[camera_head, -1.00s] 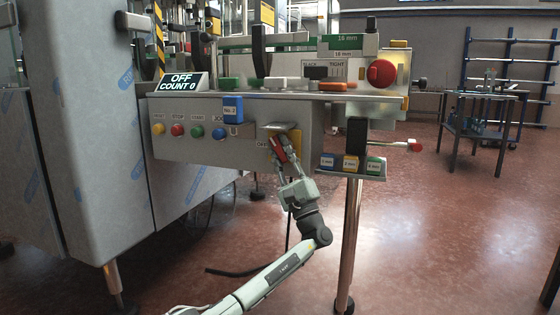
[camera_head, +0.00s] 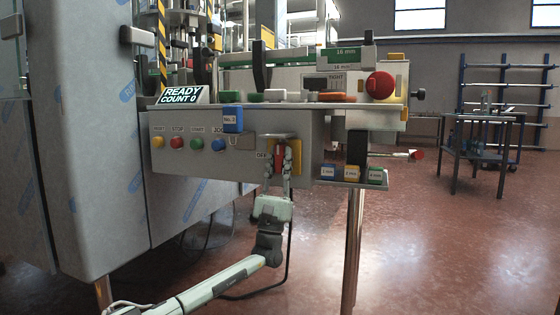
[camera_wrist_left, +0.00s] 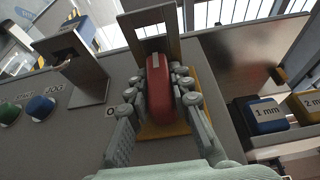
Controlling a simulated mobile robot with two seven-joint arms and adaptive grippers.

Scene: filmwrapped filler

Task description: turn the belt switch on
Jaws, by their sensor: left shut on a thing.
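The belt switch has a red handle (camera_head: 279,160) on a yellow plate, under a metal guard on the right part of the grey control panel (camera_head: 200,165). My left gripper (camera_head: 279,165) is shut on the red handle from the front. In the left wrist view the red handle (camera_wrist_left: 158,88) stands between the two fingers, with the yellow plate (camera_wrist_left: 165,130) behind it and the metal guard (camera_wrist_left: 150,25) above. An OFF label shows left of the switch in the head view. The display (camera_head: 181,95) reads READY, COUNT 0. My right gripper is not in view.
Yellow, red, green and blue buttons (camera_head: 218,145) sit left of the switch. A shelf with 1 mm, 2 mm and 4 mm blocks (camera_head: 351,173) juts out at right. A red knob (camera_head: 380,86) is above.

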